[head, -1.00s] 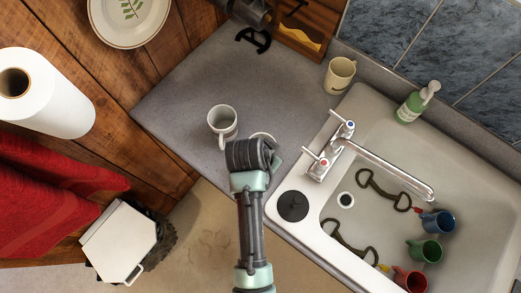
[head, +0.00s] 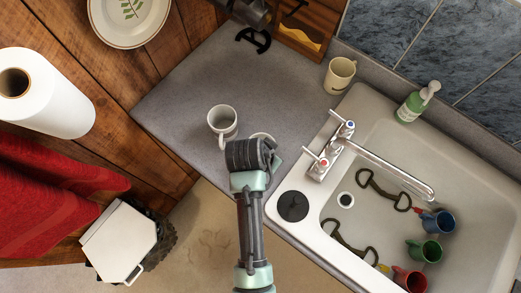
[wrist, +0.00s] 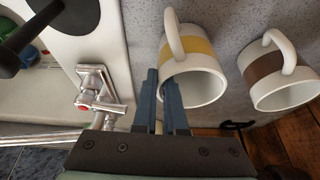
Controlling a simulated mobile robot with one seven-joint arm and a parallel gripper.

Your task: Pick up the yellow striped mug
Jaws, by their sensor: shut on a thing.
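The yellow striped mug (wrist: 201,48) is white with a yellow band. It stands close in front of my gripper (wrist: 165,78) in the wrist view, its open mouth toward me and its handle at upper left.
A white mug with a brown band (wrist: 283,75) stands beside it, also on the counter in the head view (head: 222,122). The faucet (head: 340,150) and sink (head: 450,150) lie to the right. A cream mug (head: 340,76) stands farther back. The counter's back left is mostly clear.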

